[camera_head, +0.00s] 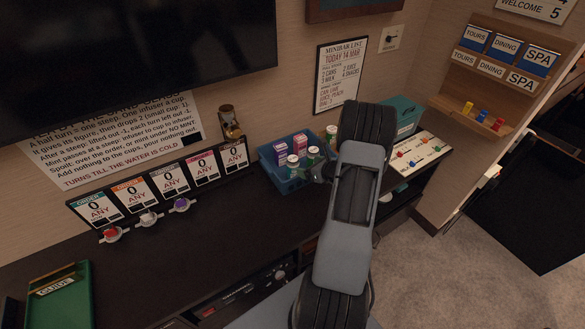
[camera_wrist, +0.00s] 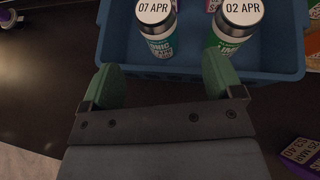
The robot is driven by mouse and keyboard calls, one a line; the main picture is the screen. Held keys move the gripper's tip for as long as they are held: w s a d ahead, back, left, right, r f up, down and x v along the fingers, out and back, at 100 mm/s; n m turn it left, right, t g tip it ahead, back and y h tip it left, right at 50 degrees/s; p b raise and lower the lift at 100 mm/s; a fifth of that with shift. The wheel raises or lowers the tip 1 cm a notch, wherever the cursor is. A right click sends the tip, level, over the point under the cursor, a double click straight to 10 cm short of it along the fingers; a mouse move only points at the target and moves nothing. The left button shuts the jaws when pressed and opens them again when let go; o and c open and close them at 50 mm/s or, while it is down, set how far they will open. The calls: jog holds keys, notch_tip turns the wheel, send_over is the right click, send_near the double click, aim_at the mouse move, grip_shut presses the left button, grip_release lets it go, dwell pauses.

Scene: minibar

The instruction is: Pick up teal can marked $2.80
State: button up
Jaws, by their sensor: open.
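Two cans with silver tops stand in a blue bin (camera_wrist: 280,62) in the wrist view. The left can (camera_wrist: 159,44) has a teal label reading like "TONIC" and a lid dated 07 APR. The right can (camera_wrist: 226,44) has a green label and a lid dated 02 APR. No $2.80 mark is readable on either. My gripper (camera_wrist: 162,76) is open and empty, its green fingers apart at the bin's near side, short of the cans. In the head view my arm partly covers the bin (camera_head: 289,186); the left can there (camera_head: 293,161) shows beside my gripper (camera_head: 321,172).
Purple and pink cartons (camera_head: 300,144) stand in the bin behind the cans. A purple box (camera_wrist: 300,154) lies on the dark counter at the wrist view's lower right. A teal container (camera_head: 402,112) and a white board (camera_head: 415,152) are to the right.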

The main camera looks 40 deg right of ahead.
aim_at(297, 164)
jog(key=shift+p+x, duration=1.15)
jog(key=shift+x, duration=3.3)
jog(key=shift+a+r, duration=0.15)
jog(key=shift+a, duration=0.05)
jog(key=shift+c, duration=0.3)
jog(key=c, duration=1.1)
